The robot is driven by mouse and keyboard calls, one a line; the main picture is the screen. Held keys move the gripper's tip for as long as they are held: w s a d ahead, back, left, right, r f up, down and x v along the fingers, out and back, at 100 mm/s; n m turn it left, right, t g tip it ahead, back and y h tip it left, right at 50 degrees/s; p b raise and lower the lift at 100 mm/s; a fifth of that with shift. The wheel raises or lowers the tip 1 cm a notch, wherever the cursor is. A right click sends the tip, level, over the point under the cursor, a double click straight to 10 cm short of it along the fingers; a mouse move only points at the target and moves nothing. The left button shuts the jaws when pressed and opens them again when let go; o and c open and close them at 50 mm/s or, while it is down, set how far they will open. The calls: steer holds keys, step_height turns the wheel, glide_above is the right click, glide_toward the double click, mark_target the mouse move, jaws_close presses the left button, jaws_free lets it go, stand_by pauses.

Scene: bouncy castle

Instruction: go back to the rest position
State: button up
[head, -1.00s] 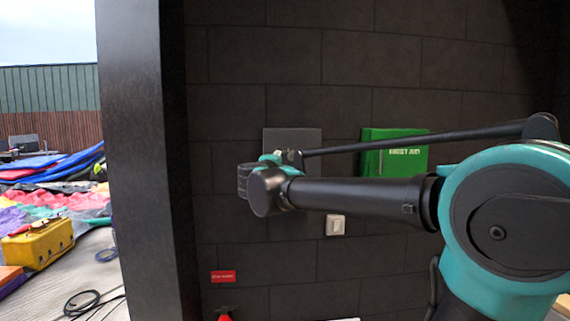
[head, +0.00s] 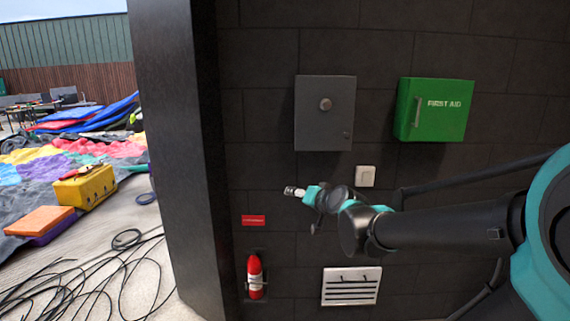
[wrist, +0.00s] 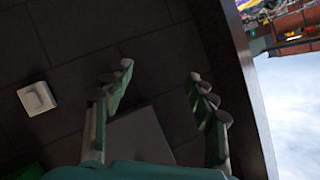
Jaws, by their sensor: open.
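My gripper (head: 294,191) is in front of the dark block wall in the head view, below the grey box and left of the white switch. In the wrist view my gripper (wrist: 160,72) has its two fingers spread well apart, with nothing between them. My arm reaches in from the right of the head view.
On the wall are a closed grey box (head: 324,112) with a round knob, a green first aid box (head: 434,109), a white switch (head: 365,176), a red sign (head: 253,220), a fire extinguisher (head: 255,276) and a vent (head: 351,286). A dark pillar (head: 183,150) stands left; cables (head: 100,275) lie beyond.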

steer(key=s+d+f+n+g+h, duration=0.1)
steer(key=s+d+f+g+h, duration=0.1)
steer(key=s+d+f+g, duration=0.2)
steer(key=s+d+f+n+g+h, duration=0.1)
steer(key=s+d+f+g+h, duration=0.2)
steer(key=s+d+f, duration=0.7)
steer(key=s+f+g, duration=0.1)
steer(key=s+f, duration=0.5)
steer(key=f, duration=0.2)
steer(key=shift+s+h, duration=0.3)
steer(key=shift+s, duration=0.1)
steer(key=shift+d, duration=0.1)
steer(key=shift+c, duration=0.2)
